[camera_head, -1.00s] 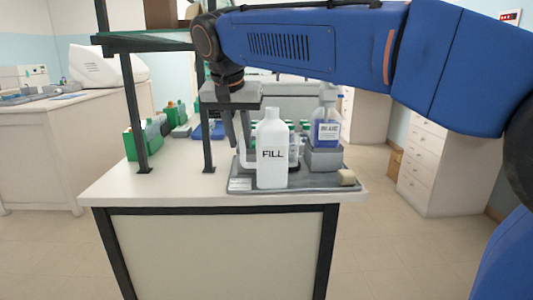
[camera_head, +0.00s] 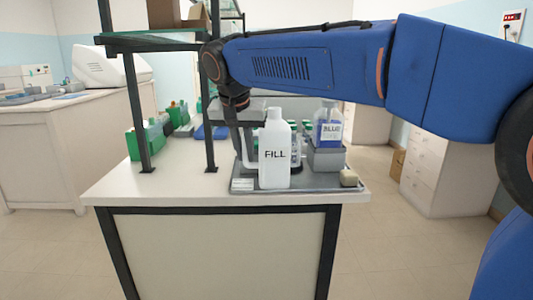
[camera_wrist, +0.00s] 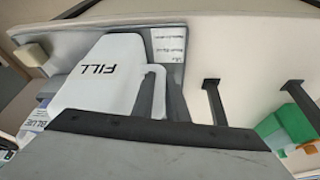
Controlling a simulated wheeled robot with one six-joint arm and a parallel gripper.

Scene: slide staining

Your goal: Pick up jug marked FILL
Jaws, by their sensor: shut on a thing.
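The white jug marked FILL (camera_head: 275,152) stands upright on a grey tray (camera_head: 325,182) at the front right of the bench. Its handle is on the left side. My gripper (camera_head: 248,158) reaches down at that side and is shut on the handle. In the wrist view the jug (camera_wrist: 105,75) and its handle (camera_wrist: 158,85) show beyond the dark edge of my gripper.
A small beige block (camera_head: 349,178) lies at the tray's right corner. Black shelf posts (camera_head: 208,120) and green boxes (camera_head: 133,145) stand to the left. The bench front left is clear.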

